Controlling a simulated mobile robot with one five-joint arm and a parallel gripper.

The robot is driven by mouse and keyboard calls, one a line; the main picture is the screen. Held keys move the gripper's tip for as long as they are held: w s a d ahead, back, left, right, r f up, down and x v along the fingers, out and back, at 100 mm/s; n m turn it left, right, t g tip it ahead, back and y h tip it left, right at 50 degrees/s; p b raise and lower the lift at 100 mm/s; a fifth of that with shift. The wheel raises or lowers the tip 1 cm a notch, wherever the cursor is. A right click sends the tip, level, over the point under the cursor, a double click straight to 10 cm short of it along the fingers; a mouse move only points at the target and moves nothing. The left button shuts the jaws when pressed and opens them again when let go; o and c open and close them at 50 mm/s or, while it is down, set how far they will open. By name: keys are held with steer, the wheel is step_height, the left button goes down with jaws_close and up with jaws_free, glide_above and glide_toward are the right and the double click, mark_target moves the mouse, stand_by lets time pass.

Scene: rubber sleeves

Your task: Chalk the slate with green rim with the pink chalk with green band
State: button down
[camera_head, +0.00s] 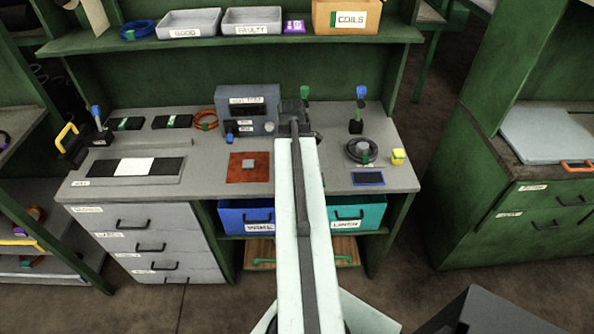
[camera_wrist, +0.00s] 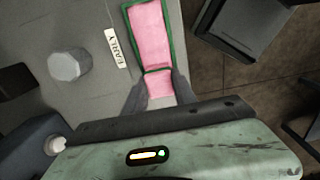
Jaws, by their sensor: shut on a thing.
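The slate with green rim (camera_wrist: 152,32) lies just ahead of my gripper in the wrist view, beside a label reading EARLY. Its face shows pink within a green border. My gripper (camera_wrist: 159,88) is shut on the pink chalk with green band (camera_wrist: 160,90), whose pink end shows between the fingers. The chalk's far end meets the near green edge of the slate in this view; I cannot tell whether they touch. In the head view my arm hides the slate, the chalk and the fingertips.
A grey knob (camera_wrist: 68,65) stands left of the slate. In the head view, a grey instrument box (camera_head: 247,106), a blue-rimmed slate (camera_head: 369,178), a black coil (camera_head: 352,157) and a yellow block (camera_head: 398,157) share the bench (camera_head: 215,190). Several drawers are at left.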

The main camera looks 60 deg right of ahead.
step_height(320, 180, up, 6)
steer(key=p, duration=0.6)
step_height(320, 180, up, 3)
steer(key=p, duration=0.3)
steer(key=shift+r, duration=0.15)
